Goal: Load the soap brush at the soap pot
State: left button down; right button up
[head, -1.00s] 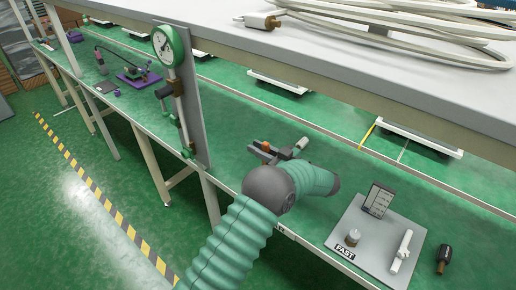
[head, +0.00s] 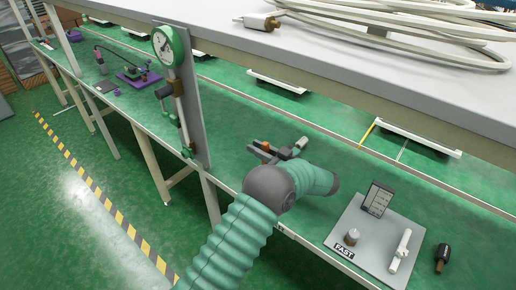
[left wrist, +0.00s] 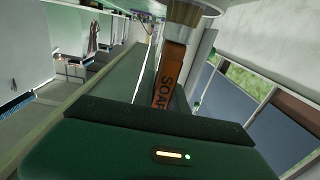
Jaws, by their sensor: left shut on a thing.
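My left gripper (head: 274,152) is shut on the brush above the green bench. In the head view a small orange part of the brush (head: 265,146) shows at the jaws, and a pale cylindrical end points up to the right. I cannot make out a soap pot for certain. My right gripper is not in view.
A grey board (head: 373,241) marked FAST stands at the right with a small metal-topped cylinder (head: 352,237), a white fitting (head: 401,250) and an upright card (head: 377,199). A black-handled item (head: 443,257) lies beside it. A gauge column (head: 170,60) stands left. A shelf overhangs the bench.

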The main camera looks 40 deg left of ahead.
pick_arm(q)
notch_tip(320, 180, up, 7)
jog(key=p, duration=0.6)
dwell(0.3)
jog(key=shift+f, duration=0.1)
dwell(0.3)
